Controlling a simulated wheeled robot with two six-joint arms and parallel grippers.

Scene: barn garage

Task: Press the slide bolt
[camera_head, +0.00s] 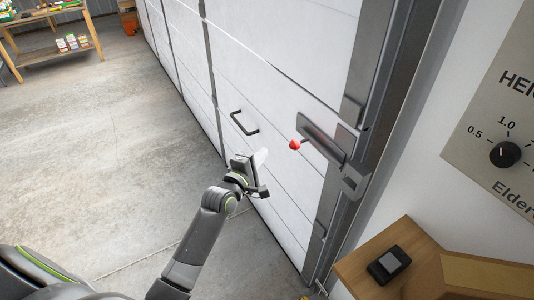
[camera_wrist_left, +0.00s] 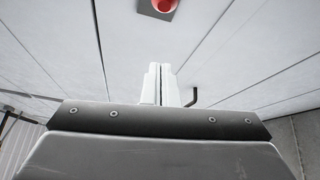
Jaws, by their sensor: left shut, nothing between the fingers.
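The slide bolt (camera_head: 324,142) is a grey metal bar with a red ball knob (camera_head: 294,145) on its left end, mounted on the white panelled door (camera_head: 262,95). In the left wrist view the red knob (camera_wrist_left: 165,5) shows at the top edge, cut off by the frame, in front of a grey plate. My left gripper (camera_head: 261,156) is in front of the door, left of the knob and a little lower, apart from it. Its white fingers (camera_wrist_left: 160,84) are together and empty. My right gripper is in neither view.
A black door handle (camera_head: 243,124) sits on the door just above my left gripper in the head view. A wooden surface with a dark device (camera_head: 388,264) stands at lower right. A dial panel (camera_head: 505,154) hangs on the right wall. The concrete floor (camera_head: 90,150) at left is clear.

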